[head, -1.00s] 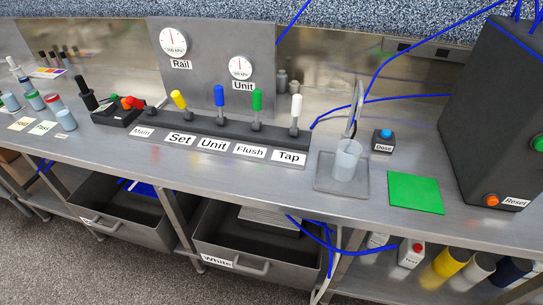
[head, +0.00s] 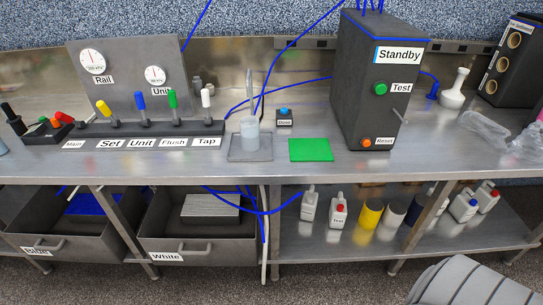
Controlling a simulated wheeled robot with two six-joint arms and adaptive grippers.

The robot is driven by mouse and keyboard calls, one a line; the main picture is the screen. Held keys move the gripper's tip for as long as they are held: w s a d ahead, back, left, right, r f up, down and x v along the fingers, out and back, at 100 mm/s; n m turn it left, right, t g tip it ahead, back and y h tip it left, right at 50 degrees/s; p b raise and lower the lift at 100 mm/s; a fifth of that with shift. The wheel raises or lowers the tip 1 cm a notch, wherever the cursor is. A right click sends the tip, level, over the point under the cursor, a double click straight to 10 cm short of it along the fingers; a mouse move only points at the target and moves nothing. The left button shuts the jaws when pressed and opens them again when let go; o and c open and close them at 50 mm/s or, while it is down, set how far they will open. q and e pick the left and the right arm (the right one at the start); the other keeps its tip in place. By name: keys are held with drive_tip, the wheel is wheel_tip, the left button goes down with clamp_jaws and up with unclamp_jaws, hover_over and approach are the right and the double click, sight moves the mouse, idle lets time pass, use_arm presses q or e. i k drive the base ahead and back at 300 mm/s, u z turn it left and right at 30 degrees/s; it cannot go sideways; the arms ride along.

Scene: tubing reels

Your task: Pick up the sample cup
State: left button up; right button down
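The sample cup, a pale translucent cup (head: 249,138), stands upright on a small grey square tray (head: 238,155) under the curved metal tap spout (head: 250,95) in the head view. The spout's lower end overlaps the cup's top in the picture. Neither of my grippers is in view, and nothing is holding the cup.
A green mat (head: 311,150) and a Dose button box (head: 285,117) are right of the cup. A dark Standby box (head: 372,85) stands further right. Coloured levers (head: 140,101) line the left. Blue tubing passes behind the cup. The bench front before the tray is clear.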

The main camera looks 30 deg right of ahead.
sight(250, 135)
drive_tip(key=k, duration=0.25)
drive_tip(key=z, duration=1.1)
